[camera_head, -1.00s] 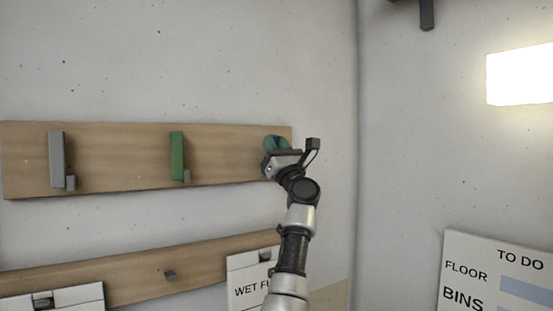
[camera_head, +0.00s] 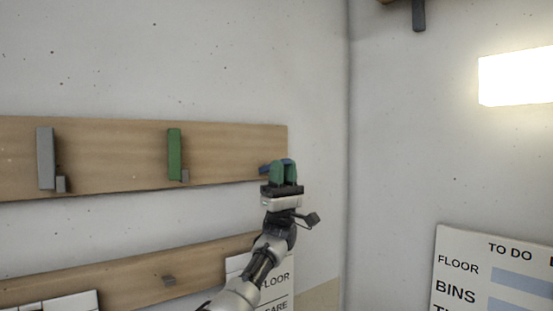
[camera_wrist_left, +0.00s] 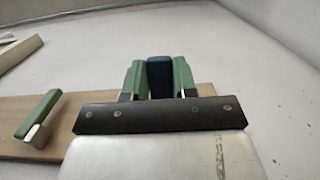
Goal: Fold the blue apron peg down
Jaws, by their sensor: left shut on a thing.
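The blue apron peg (camera_head: 264,169) is at the right end of the upper wooden board (camera_head: 225,150), mostly hidden by my left gripper (camera_head: 284,166) in the head view. The gripper's green fingers are closed around it, reaching up from below. In the left wrist view the dark blue peg (camera_wrist_left: 160,78) sits between the two green fingers, touching them. It appears to stick out from the board rather than lie flat against it, but its exact angle is hard to tell. My right gripper is not seen.
A green peg (camera_head: 174,154) and a grey peg (camera_head: 46,158) stand upright on the same board. A lower board (camera_head: 135,275) with a small grey peg and white signs is below. The wall corner and a to-do board (camera_head: 490,275) are to the right.

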